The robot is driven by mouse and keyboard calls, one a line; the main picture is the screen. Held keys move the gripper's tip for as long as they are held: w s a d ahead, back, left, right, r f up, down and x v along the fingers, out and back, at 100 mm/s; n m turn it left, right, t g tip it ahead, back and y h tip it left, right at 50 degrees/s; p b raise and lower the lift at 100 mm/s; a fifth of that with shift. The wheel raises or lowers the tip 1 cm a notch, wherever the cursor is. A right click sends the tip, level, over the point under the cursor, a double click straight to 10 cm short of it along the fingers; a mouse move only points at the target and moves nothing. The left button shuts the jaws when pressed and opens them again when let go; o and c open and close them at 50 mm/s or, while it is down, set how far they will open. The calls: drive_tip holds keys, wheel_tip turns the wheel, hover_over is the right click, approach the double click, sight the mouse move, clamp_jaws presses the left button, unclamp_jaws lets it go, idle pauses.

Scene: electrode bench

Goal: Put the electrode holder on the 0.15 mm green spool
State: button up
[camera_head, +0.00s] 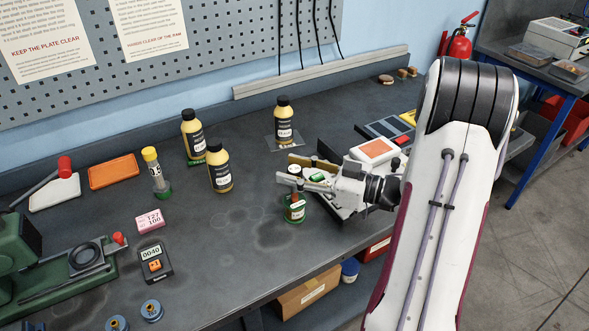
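My gripper (288,169) reaches in from the right, with its two fingers a little apart. A small white-topped piece shows between the fingertips, and I cannot tell whether they press on it. Just below is an upright brown-red body (295,207) with a white label and green at its top and foot. It may be the electrode holder with a green spool, but the near finger hides part of it and no 0.15 mm marking is readable. A yellow-capped clear cylinder (154,172) stands on a green base at the left. Two blue spools (151,310) are at the front left edge.
A pink box (150,221), black meter (155,262) and green machine (60,262) are left. The front middle bench is clear.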

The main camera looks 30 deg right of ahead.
drive_tip(key=shift+r, duration=0.15)
drive_tip(key=v, duration=1.2)
idle(0.4)
idle(0.5)
drive_tip(key=w+d+r+h, duration=0.1)
drive_tip(key=w+r+h, duration=0.2)
drive_tip(key=w+h, duration=0.55)
wheel_tip(320, 180, up, 8)
drive_tip(key=w+a+m+g+h, duration=0.1)
drive_tip(key=w+m+g+h, duration=0.1)
drive_tip(key=m+h, duration=0.25)
drive_tip(key=s+a+f+m+g+y, duration=0.1)
drive_tip(key=s+a+f+g, duration=0.1)
drive_tip(key=s+a, duration=0.9)
drive_tip(key=s+a+f+m+g+y, duration=0.1)
drive_tip(key=s+a+g, duration=0.3)
drive_tip(key=s+a, duration=0.8)
drive_tip(key=shift+s+f+m+y, duration=0.4)
drive_tip(key=shift+s+f, duration=0.5)
drive_tip(key=shift+s, duration=0.25)
